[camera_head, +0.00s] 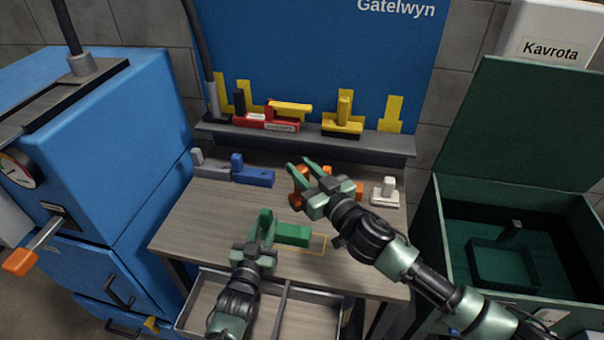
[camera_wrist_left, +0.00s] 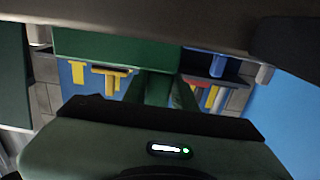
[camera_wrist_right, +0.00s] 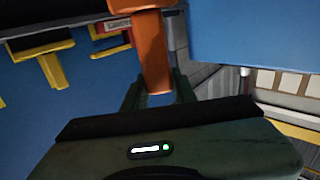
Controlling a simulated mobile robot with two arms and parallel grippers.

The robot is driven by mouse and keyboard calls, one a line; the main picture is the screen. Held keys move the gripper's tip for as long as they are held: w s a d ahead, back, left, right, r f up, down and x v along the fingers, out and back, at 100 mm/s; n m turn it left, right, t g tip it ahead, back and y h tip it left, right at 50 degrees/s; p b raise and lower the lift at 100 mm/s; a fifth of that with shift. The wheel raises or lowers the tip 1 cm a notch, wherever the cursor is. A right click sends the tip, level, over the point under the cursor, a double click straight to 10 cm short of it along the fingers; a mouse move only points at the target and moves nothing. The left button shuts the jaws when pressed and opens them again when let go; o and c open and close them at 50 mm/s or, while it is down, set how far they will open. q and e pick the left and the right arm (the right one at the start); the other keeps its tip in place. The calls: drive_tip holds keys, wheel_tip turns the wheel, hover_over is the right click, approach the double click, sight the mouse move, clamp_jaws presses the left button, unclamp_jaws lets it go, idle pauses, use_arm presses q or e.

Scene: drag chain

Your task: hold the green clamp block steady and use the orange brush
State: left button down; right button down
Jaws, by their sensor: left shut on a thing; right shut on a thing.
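The green clamp block (camera_head: 293,235) is on the wooden table near its front edge, beside a thin yellow outline. My left gripper (camera_head: 264,222) is shut on its left part; in the left wrist view the green block (camera_wrist_left: 115,48) has a post between my fingers (camera_wrist_left: 158,92). My right gripper (camera_head: 303,170) is behind and to the right of the block, shut on the orange brush (camera_head: 297,198). In the right wrist view the orange brush (camera_wrist_right: 152,50) runs down between my fingers (camera_wrist_right: 157,92). Its bristles are hidden, and I cannot tell whether it touches the table.
A blue block (camera_head: 253,176), a grey block (camera_head: 210,165) and a white block (camera_head: 385,192) stand on the table. A back shelf (camera_head: 380,143) holds red and yellow pieces. An open drawer (camera_head: 312,312) lies below, a blue machine (camera_head: 130,130) left, an open green crate (camera_head: 500,205) right.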

idle(0.3)
use_arm(q)
drive_tip(key=c, duration=1.1)
unclamp_jaws()
drive_tip(key=shift+o, duration=0.2)
drive_tip(key=shift+s, duration=0.1)
drive_tip(key=v, duration=1.2)
